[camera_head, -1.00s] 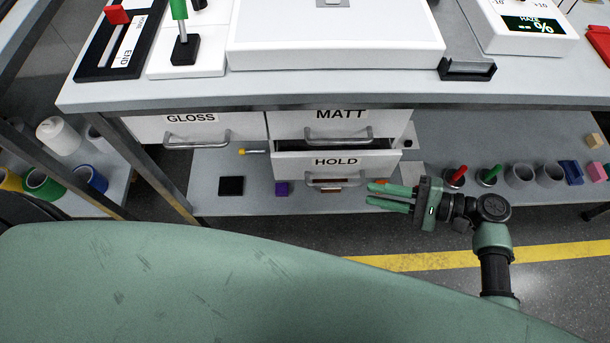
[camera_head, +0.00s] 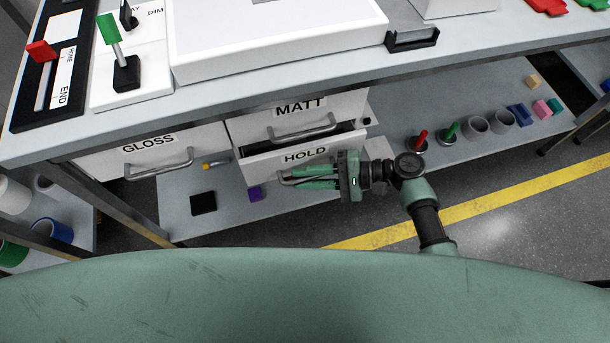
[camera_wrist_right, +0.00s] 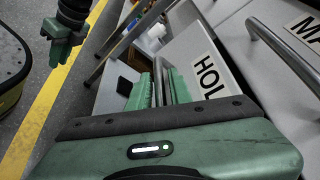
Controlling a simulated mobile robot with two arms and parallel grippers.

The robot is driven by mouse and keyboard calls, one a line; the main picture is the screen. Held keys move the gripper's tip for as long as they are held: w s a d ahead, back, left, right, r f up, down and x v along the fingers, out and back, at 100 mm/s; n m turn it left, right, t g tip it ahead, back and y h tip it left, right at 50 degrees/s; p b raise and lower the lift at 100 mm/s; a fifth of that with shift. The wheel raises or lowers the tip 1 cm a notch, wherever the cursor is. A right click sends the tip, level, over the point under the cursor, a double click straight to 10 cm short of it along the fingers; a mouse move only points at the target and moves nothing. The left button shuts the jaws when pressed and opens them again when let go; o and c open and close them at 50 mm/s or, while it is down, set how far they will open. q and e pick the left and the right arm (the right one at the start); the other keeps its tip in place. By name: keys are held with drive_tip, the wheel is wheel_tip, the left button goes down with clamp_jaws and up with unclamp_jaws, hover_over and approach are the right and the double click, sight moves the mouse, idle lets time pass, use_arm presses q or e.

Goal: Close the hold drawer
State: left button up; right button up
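The hold drawer (camera_head: 262,166) is the lower white drawer marked HOLD under the bench. It stands partly open, with a dark gap above its front. Its bar handle (camera_head: 286,182) is partly hidden by my right gripper (camera_head: 312,177). The right gripper's fingers point left and are apart at the handle. In the right wrist view, a metal bar runs between the green fingers (camera_wrist_right: 160,88), beside the drawer front (camera_wrist_right: 203,65); firm contact is not clear. What seems to be my left gripper (camera_wrist_right: 60,45) hangs at the upper left there, away from the drawers.
The matt drawer (camera_head: 262,126) sits just above and the gloss drawer (camera_head: 110,162) to the left; both look shut. The lower shelf holds a black square (camera_head: 203,203), a purple block (camera_head: 255,194) and, at right, pegs and cups. The bench top overhangs the drawers.

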drive_tip(key=shift+c, duration=0.3)
clamp_jaws()
idle(1.2)
